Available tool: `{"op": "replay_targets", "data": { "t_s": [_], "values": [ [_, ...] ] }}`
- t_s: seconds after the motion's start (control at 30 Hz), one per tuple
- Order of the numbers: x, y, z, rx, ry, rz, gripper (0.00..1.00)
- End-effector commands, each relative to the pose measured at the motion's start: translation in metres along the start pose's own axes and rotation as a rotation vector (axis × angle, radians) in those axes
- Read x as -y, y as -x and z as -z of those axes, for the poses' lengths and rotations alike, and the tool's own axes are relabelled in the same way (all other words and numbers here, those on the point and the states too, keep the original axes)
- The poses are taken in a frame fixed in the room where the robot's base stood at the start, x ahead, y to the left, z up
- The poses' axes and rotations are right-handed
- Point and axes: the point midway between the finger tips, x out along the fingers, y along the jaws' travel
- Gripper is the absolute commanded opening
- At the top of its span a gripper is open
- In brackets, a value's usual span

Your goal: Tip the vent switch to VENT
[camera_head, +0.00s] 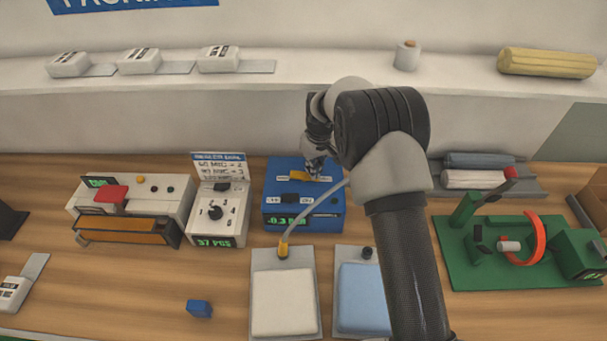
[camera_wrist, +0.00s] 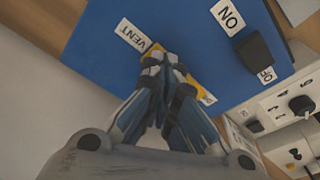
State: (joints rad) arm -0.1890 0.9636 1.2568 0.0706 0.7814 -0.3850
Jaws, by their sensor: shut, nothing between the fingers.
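The blue vacuum box (camera_head: 271,182) stands on the bench, with a green display reading about -0.3 on its front. Its yellow vent switch (camera_head: 298,176) is on the top face, and it also shows in the wrist view (camera_wrist: 197,85), partly behind my fingers. The VENT label (camera_wrist: 132,35) lies just left of the switch there. A label at the switch's other end is mostly hidden. My gripper (camera_head: 315,170) is shut and empty, its tips right at the switch. In the wrist view, the fingertips (camera_wrist: 163,62) overlap the switch's VENT end; I cannot tell contact or its tilt.
A black rocker (camera_wrist: 254,50) beside an ON label sits on the same box. A hose (camera_head: 318,202) runs from the box to a grey plate with a white pad (camera_head: 283,302). A white dial unit (camera_head: 217,215) stands close left. A green fixture (camera_head: 465,268) is at right.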

Motion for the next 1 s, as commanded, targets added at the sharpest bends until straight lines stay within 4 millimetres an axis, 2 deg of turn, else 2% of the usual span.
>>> {"op": "replay_targets", "data": {
  "t_s": [0.7,1.0],
  "values": [
    [0.000,0.060,0.009,-0.001,0.000,-0.001,0.00],
    [0.000,0.065,0.010,0.000,0.000,0.000,0.00]
  ]
}}
